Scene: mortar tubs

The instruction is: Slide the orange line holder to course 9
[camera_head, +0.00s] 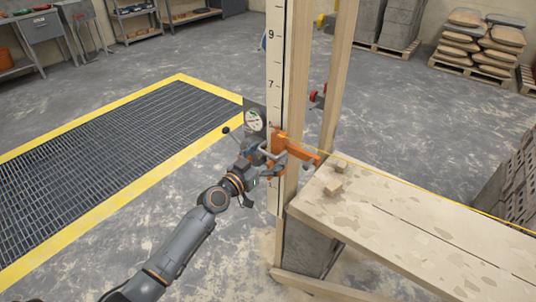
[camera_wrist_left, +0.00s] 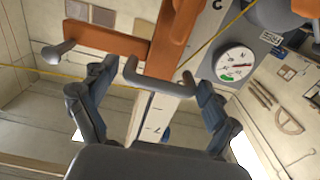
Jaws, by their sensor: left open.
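The orange line holder (camera_head: 279,147) sits on the white course scale (camera_head: 273,60), below the 7 mark; the 9 mark shows higher up. A yellow line runs from the holder to the right over the planks. In the left wrist view the holder (camera_wrist_left: 171,35) has an orange arm to the left and a grey handle (camera_wrist_left: 150,85) at its lower end. My left gripper (camera_head: 262,160) is at the holder. In the left wrist view its open fingers (camera_wrist_left: 150,100) stand on either side of the grey handle, apart from it. My right gripper is not in view.
A round gauge (camera_head: 254,120) sits beside the scale, close to my left gripper. A yellow-edged floor grate (camera_head: 110,150) is at the left. The scale above the holder looks clear.

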